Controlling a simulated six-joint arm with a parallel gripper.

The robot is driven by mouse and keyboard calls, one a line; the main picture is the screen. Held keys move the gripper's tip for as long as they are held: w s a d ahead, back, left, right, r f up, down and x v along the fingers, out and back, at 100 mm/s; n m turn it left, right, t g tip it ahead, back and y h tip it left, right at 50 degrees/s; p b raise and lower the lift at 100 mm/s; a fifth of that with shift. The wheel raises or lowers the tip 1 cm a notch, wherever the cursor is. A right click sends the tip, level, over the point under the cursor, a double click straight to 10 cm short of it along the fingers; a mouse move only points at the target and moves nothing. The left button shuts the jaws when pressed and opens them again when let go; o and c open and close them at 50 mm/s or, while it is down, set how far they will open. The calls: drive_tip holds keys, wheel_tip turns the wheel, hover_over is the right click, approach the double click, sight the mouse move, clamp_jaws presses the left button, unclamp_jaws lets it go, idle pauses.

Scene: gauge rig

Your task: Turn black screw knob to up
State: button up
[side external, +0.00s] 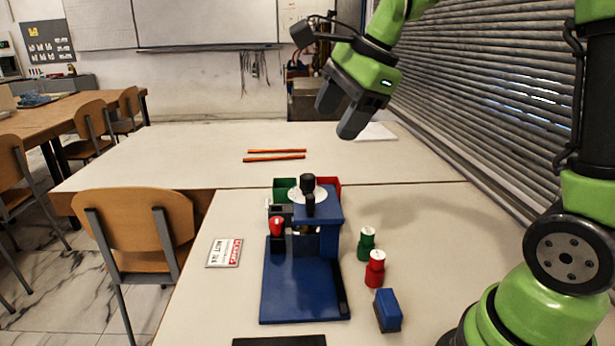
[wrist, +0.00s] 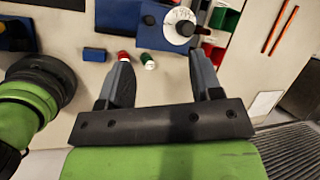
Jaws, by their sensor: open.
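The blue gauge rig (side external: 290,290) stands on the near table, with a column and a white round dial (side external: 296,194) at its top. One black knob (side external: 307,182) sits at the dial; a second black knob (side external: 310,204) is on the front of the rig's head. I cannot tell which is the screw knob. The rig also shows in the wrist view (wrist: 132,33), with its dial (wrist: 176,32) and a black knob (wrist: 149,20). My gripper (side external: 339,118) is open and empty, above and behind the rig.
A green (side external: 366,243) and a red cylinder (side external: 375,268) and a blue block (side external: 388,310) stand right of the rig. Green (side external: 282,187) and red bins (side external: 331,184) are behind it. Orange sticks (side external: 275,156) lie farther back. A label card (side external: 224,252) lies left.

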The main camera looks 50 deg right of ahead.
sight(308, 176)
drive_tip(key=w+d+f+m+g, duration=0.1)
drive_tip(key=w+d+f+m, duration=0.55)
drive_tip(key=m, duration=0.25)
drive_tip(key=x, duration=0.6)
drive_tip(key=a+x, duration=0.1)
drive_tip(key=x, duration=0.2)
drive_tip(key=shift+w+a+f, duration=0.1)
drive_tip(key=shift+a, duration=0.05)
drive_tip(key=c, duration=0.9)
